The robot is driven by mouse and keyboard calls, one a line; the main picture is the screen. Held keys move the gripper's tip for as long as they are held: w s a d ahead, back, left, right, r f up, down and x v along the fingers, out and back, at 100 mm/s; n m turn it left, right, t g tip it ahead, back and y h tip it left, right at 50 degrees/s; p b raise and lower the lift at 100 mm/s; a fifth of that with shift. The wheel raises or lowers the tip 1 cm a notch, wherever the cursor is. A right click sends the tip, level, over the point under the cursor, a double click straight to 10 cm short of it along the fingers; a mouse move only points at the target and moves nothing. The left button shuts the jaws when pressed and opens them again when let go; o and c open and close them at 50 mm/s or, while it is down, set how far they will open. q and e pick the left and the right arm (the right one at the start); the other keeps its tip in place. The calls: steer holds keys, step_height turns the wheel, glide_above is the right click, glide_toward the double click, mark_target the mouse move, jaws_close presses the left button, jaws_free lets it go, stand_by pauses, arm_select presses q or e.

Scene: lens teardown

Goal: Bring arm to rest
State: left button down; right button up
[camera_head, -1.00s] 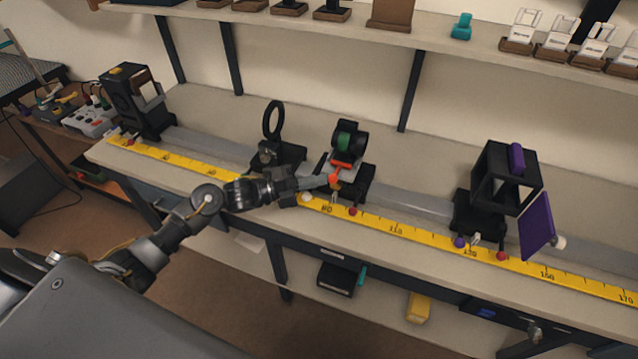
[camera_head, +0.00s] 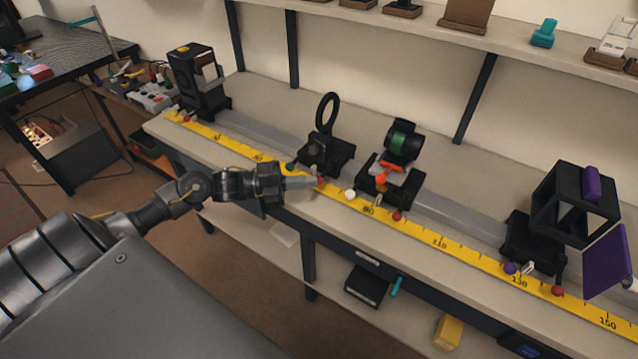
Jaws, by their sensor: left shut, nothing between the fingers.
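My left arm comes in from the left over the front of the bench. My left gripper (camera_head: 306,183) is shut and empty, just in front of the black ring holder (camera_head: 327,112) and above the yellow ruler's edge. To its right stands the lens mount with a green and black barrel (camera_head: 402,141) and an orange part (camera_head: 384,178), apart from the fingers. My right gripper is not in view.
The yellow ruler (camera_head: 440,242) runs along the bench front beside a grey rail (camera_head: 462,219). A black cage with purple parts (camera_head: 574,203) stands at the right, a black lamp-like box (camera_head: 198,82) at the far left. Open floor lies in front of the bench.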

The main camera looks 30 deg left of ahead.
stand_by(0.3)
arm_select(q)
steer(key=s+d+f+n+y, duration=0.1)
steer(key=f+n+y, duration=0.2)
steer(key=f+n, duration=0.1)
steer(key=s+d+f+n+t+y, duration=0.1)
steer(key=s+d+f+n+y, duration=0.1)
steer(key=n, duration=0.4)
steer(key=s+d+f+n+y, duration=0.1)
steer(key=d+f+n+y, duration=0.1)
steer(key=f+n+y, duration=0.3)
steer(key=shift+s+d+f+t+y, duration=0.2)
steer(key=shift+s+f+t+y, duration=0.1)
steer(key=shift+s+y, duration=0.1)
steer(key=s+d+f+n+g+y, duration=0.1)
steer(key=s+f+n+g+y, duration=0.1)
steer(key=s+n+g, duration=0.5)
steer(key=s+d+f+n+g+y, duration=0.1)
steer(key=s+f+n+y, duration=0.3)
steer(key=s, duration=0.8)
step_height(320, 180, down, 25)
steer(key=s+g+h, duration=0.2)
steer(key=s+a+f+g, duration=0.1)
steer(key=s+a+f, duration=0.1)
steer(key=s+f, duration=1.3)
steer(key=shift+s+a+f+n, duration=0.3)
steer(key=shift+s+a, duration=0.1)
steer(key=shift+s, duration=0.15)
